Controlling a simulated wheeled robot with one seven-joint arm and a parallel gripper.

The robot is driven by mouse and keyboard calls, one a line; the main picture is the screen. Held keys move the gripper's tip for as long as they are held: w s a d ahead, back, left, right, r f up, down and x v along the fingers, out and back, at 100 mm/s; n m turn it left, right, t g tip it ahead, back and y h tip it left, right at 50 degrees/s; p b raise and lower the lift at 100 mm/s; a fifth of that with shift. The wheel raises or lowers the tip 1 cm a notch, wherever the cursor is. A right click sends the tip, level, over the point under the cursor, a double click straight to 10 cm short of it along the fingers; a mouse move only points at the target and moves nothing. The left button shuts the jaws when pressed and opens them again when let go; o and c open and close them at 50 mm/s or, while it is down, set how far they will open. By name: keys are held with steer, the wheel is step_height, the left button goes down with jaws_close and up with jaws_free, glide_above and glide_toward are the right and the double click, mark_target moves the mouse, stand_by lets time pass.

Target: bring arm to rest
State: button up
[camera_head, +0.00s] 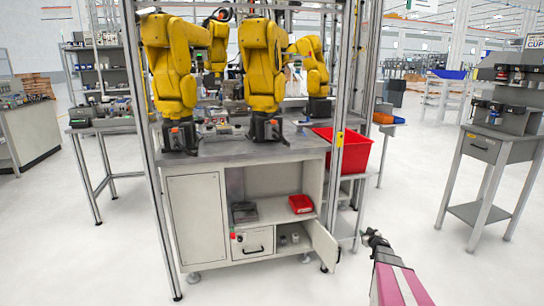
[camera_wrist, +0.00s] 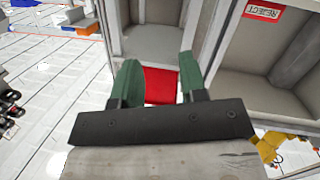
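My arm reaches in from the lower right of the head view, with my gripper (camera_head: 372,236) at its end, to the right of the workbench cabinet's open door. In the wrist view my gripper (camera_wrist: 158,60) has its two green fingers spread apart. A red surface (camera_wrist: 160,86) shows beyond and between the fingers; I see nothing gripped. In the head view my gripper stands apart from the small red bin (camera_head: 301,204) on the cabinet shelf. The finger gap is too small to judge in the head view.
The workbench (camera_head: 250,152) carries several yellow robot arms (camera_head: 262,62) inside a metal frame. Its cabinet door (camera_head: 323,243) stands open near my gripper. A large red bin (camera_head: 347,151) is at its right side. A grey table (camera_head: 497,143) stands far right. The floor (camera_head: 440,245) between is clear.

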steer(key=s+a+r+m+g, duration=0.1)
steer(key=s+a+r+g, duration=0.3)
steer(key=s+a, duration=0.6)
steer(key=s+a+r+m+g+h, duration=0.1)
steer(key=s+a+r+g, duration=0.3)
steer(key=s+a, duration=0.7)
steer(key=s+a+r+m+g, duration=0.2)
steer(key=s+a+r+g, duration=0.2)
steer(key=s+a+g, duration=0.4)
steer(key=s+a, duration=0.2)
steer(key=s, duration=0.5)
steer(key=shift+a+r, duration=0.15)
steer(key=shift+a, duration=0.1)
